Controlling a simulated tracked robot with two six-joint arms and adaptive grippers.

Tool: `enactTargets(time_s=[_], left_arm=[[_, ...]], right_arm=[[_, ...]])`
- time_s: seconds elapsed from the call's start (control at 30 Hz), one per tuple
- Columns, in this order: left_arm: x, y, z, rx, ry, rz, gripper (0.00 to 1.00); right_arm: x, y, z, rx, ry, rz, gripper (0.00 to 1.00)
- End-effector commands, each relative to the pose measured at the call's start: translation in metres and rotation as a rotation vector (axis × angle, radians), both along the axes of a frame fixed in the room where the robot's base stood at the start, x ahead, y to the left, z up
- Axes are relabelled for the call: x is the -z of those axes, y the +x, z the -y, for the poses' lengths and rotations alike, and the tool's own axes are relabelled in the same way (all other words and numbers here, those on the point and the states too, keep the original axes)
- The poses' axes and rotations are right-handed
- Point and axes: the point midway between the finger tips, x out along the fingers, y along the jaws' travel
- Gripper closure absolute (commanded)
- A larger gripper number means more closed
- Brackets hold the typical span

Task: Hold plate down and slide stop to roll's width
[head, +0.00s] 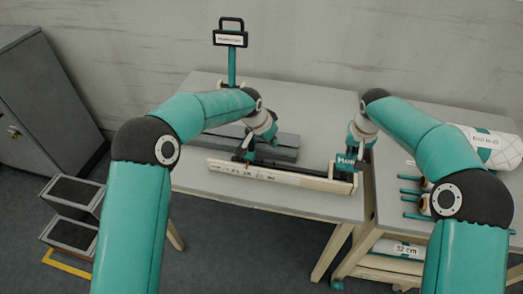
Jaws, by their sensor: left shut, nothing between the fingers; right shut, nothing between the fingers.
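A grey plate (286,153) lies on the table, partly hidden behind my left arm. A long cream rail with small dark markings (268,175) runs along its front side. A small block with a white label (346,160), which looks like the stop, stands at the rail's right end. My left gripper (243,155) is shut and empty, low at the rail's left part by the plate; I cannot tell if it touches. My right gripper (350,166) is shut and empty, close to the labelled block; contact is unclear. A white roll with teal bands (490,147) lies on the right table.
A teal post with a sign (231,40) stands at the table's back. Teal pegs (411,191) stick out by the right table. A roll labelled 32 cm (405,250) lies below. Grey bins (72,196) and a cabinet (45,100) stand left.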

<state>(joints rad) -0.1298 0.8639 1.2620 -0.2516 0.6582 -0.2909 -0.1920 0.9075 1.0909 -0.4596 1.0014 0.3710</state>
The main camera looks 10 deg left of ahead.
Motion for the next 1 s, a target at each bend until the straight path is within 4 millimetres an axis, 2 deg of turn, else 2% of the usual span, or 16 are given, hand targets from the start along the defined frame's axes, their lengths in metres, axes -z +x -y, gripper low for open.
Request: enactTargets(time_s=[0.7, 1.0], left_arm=[[0.0, 0.0, 0.0, 0.0, 0.0, 0.0, 1.0], [0.0, 0.0, 0.0, 0.0, 0.0, 0.0, 1.0]], right_arm=[[-0.037, 0.001, 0.0, 0.001, 0.0, 0.003, 1.0], [-0.044, 0.0, 0.0, 0.0, 0.0, 0.002, 1.0]])
